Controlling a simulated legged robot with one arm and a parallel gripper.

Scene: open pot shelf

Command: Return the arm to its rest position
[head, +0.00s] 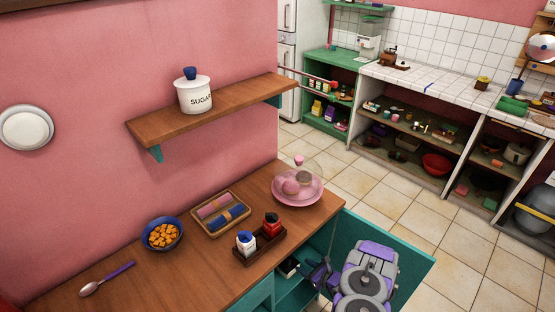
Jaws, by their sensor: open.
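My arm shows at the bottom right, with its grey and purple links in front of the open teal cabinet door (400,252). My gripper (316,274) is small and dark at the left end of the arm, at the opening of the teal cabinet under the wooden counter. It is open, and I see nothing held in it. A small pale and dark item (288,268) lies inside the cabinet to the left of the gripper. I cannot tell whether they touch.
The wooden counter (190,262) holds a blue bowl (162,234), a cloth tray (221,213), a shaker tray (260,250), a pink plate with a glass dome (298,188) and a spoon. A shelf (215,110) carries a sugar jar (194,95). Tiled floor (400,205) lies clear beyond the door.

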